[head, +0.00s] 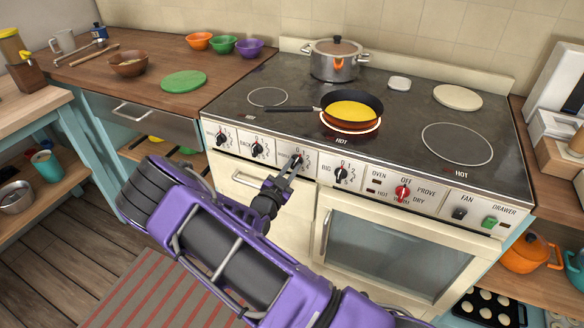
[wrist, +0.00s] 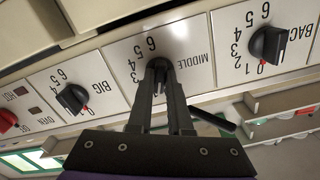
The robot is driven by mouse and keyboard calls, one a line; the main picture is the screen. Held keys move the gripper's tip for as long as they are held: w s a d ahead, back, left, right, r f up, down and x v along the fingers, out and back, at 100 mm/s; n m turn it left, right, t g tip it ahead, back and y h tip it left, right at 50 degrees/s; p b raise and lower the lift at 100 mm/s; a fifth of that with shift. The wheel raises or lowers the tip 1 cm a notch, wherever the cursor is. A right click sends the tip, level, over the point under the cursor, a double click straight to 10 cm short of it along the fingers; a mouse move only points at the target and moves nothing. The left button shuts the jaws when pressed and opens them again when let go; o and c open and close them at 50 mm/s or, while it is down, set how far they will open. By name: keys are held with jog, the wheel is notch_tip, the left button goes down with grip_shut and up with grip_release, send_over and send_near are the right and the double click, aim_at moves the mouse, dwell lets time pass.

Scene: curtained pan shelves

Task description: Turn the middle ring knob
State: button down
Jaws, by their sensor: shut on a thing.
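The middle ring knob (head: 297,161) is a dark knob on the white front panel of the stove, with numbers printed around it. In the wrist view the same knob (wrist: 159,68) sits beside the printed word MIDDLE, partly hidden by the fingers. My gripper (head: 287,172) reaches up to it from below. In the wrist view my gripper (wrist: 160,78) has its two dark fingers closed on either side of the knob. The knob's pointer is hidden, so its exact setting cannot be read.
Neighbouring black knobs (head: 257,149) and (head: 340,174) stand on either side, with a red oven knob (head: 402,193) further right. A frying pan (head: 371,98) with yellow contents sits over a glowing ring. A pot (head: 335,62) stands behind. The oven handle (head: 326,232) juts out below.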

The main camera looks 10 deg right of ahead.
jog(key=shift+w+r+n, duration=0.1)
jog(key=shift+r+n, duration=0.1)
jog(key=shift+n, duration=0.2)
jog(key=n, duration=0.3)
jog(key=shift+n, duration=0.3)
jog(key=c, duration=0.9)
grip_release()
jog(key=shift+d, duration=0.1)
jog(key=shift+o, duration=0.5)
jog(key=shift+d+f, duration=0.1)
jog(key=shift+f, duration=0.1)
jog(key=shift+v, duration=1.15)
